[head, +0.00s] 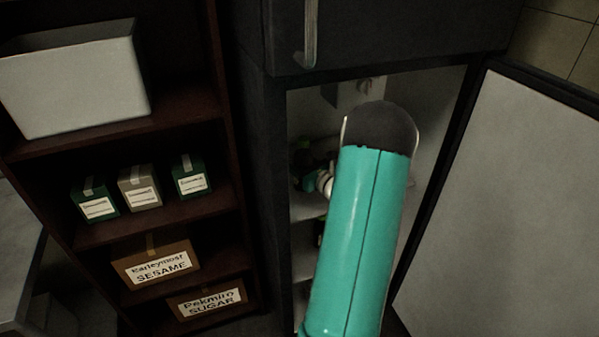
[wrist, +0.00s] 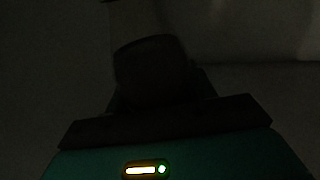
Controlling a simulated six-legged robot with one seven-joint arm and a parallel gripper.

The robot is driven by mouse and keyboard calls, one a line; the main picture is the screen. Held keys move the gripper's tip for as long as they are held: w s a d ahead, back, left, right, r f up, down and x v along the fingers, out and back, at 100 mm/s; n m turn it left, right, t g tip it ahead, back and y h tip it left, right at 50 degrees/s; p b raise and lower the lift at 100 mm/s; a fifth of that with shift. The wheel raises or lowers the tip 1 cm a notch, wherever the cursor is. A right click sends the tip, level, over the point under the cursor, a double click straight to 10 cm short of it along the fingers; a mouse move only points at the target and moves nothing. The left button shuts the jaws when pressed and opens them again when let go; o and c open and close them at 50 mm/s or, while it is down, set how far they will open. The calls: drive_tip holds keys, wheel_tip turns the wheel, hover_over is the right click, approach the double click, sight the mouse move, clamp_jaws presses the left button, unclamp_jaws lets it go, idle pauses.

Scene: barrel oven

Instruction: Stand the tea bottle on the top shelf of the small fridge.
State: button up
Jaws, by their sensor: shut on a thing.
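The small fridge (head: 301,207) stands open in the head view, its door (head: 505,190) swung out to the right. My teal arm reaches into it and covers much of the interior. My gripper (wrist: 160,103) is very dark in the wrist view, shut on a dark, rounded thing, apparently the tea bottle (wrist: 150,65). In the head view, small teal and white parts of my wrist show left of the arm, beside dark shapes above a pale shelf (head: 308,205). Whether the bottle touches a shelf cannot be told.
A dark wooden rack (head: 170,105) stands left of the fridge, with a white bin (head: 75,80), several small boxes and cartons labelled sesame (head: 155,265) and sugar (head: 207,302). A dark upper compartment (head: 390,30) sits above the opening. The fridge walls are close around my arm.

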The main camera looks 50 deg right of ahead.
wheel_tip(320, 180, down, 3)
drive_tip(key=shift+f, duration=0.35)
drive_tip(key=shift+w+a+f, duration=0.1)
drive_tip(key=shift+w+f, duration=0.05)
drive_tip(key=o, duration=1.3)
drive_tip(key=shift+s, duration=0.2)
drive_tip(key=v, duration=1.1)
drive_tip(key=shift+s, duration=0.35)
